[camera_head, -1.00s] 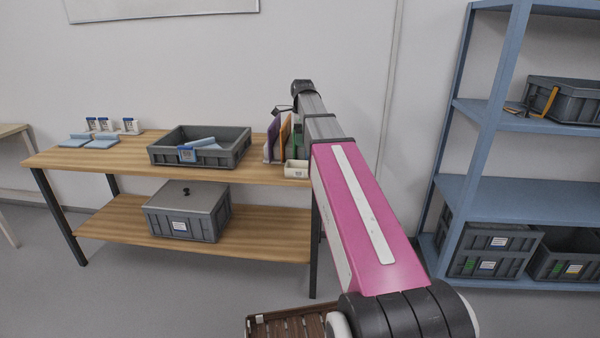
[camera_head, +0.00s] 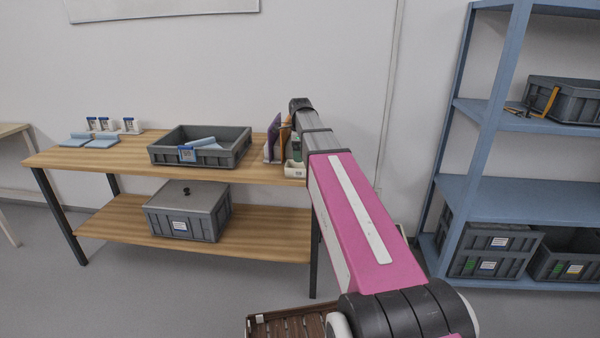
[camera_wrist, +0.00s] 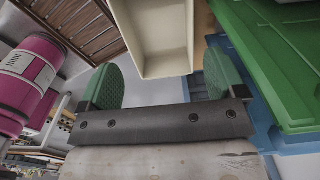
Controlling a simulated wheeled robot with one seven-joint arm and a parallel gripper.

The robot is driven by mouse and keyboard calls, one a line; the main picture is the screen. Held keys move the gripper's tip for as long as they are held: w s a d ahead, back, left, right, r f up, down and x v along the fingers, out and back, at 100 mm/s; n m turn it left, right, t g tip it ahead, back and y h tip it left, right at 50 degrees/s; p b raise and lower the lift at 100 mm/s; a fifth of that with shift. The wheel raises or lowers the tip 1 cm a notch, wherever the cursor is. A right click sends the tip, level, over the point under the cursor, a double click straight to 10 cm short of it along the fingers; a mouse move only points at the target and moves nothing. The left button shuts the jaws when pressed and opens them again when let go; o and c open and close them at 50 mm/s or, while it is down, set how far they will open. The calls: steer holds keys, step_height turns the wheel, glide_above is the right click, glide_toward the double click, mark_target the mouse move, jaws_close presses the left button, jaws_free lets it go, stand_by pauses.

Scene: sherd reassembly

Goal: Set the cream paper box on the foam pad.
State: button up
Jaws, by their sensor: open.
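The cream paper box (camera_head: 295,170) stands at the right end of the wooden table, partly covered by my arm in the head view. In the wrist view the open cream box (camera_wrist: 158,35) lies just ahead of and partly between my gripper's (camera_wrist: 163,82) two green-padded fingers. The fingers are apart, with a gap showing at the left finger; contact on the right cannot be told. Flat light-blue pads (camera_head: 102,143) lie at the table's left end; whether one is the foam pad is unclear.
A grey bin (camera_head: 238,153) with a pale blue roll stands mid-table. Upright folders (camera_head: 275,138) and a green item (camera_wrist: 275,65) stand close beside the cream box. Small labelled holders (camera_head: 130,125) stand behind the blue pads. A blue shelf rack (camera_head: 510,187) is at right.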

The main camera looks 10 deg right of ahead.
step_height(320, 180, down, 5)
steer(key=shift+r, duration=0.1)
steer(key=c, duration=0.6)
steer(key=shift+r, duration=0.1)
steer(key=shift+c, duration=0.2)
